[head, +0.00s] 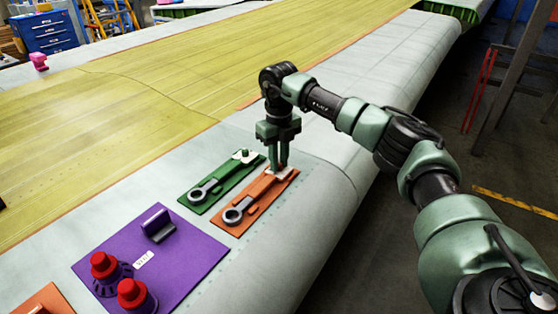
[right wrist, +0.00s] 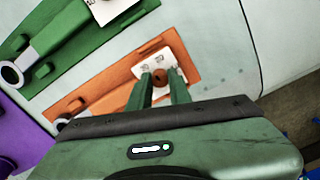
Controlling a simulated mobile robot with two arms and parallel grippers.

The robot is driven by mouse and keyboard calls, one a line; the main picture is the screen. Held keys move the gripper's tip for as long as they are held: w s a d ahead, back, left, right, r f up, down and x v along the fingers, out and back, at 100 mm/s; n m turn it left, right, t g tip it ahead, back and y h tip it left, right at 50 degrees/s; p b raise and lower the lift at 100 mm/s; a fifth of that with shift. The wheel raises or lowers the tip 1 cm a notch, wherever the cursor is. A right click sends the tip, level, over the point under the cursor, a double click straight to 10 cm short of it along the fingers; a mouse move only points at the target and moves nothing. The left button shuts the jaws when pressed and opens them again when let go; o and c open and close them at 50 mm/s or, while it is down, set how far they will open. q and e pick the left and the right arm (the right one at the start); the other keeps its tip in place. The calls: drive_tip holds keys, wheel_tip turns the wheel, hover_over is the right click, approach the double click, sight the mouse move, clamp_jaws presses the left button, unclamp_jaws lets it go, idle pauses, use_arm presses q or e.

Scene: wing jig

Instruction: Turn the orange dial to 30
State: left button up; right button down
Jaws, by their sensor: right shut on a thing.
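The orange panel (head: 268,204) lies on the pale wing surface, with a grey ring-ended lever (head: 238,213) on it. At its far end is a white marked plate (right wrist: 150,52) bearing the orange dial (right wrist: 160,76). My right gripper (head: 279,163) points down over that end. In the right wrist view its two green fingers (right wrist: 163,84) stand on either side of the dial and are shut on it. The fingers hide part of the dial and plate, and I cannot read the dial's setting. My left gripper is not in view.
A green panel (head: 200,203) with a similar lever lies just left of the orange one. The wing edge drops to the floor at right.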

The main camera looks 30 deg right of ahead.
drive_tip(key=n, duration=0.5)
drive_tip(key=shift+n, duration=0.3)
idle(0.4)
drive_tip(key=c, duration=1.3)
unclamp_jaws()
wheel_tip(320, 180, up, 8)
drive_tip(key=shift+f+b, duration=0.15)
drive_tip(key=shift+b, duration=1.05)
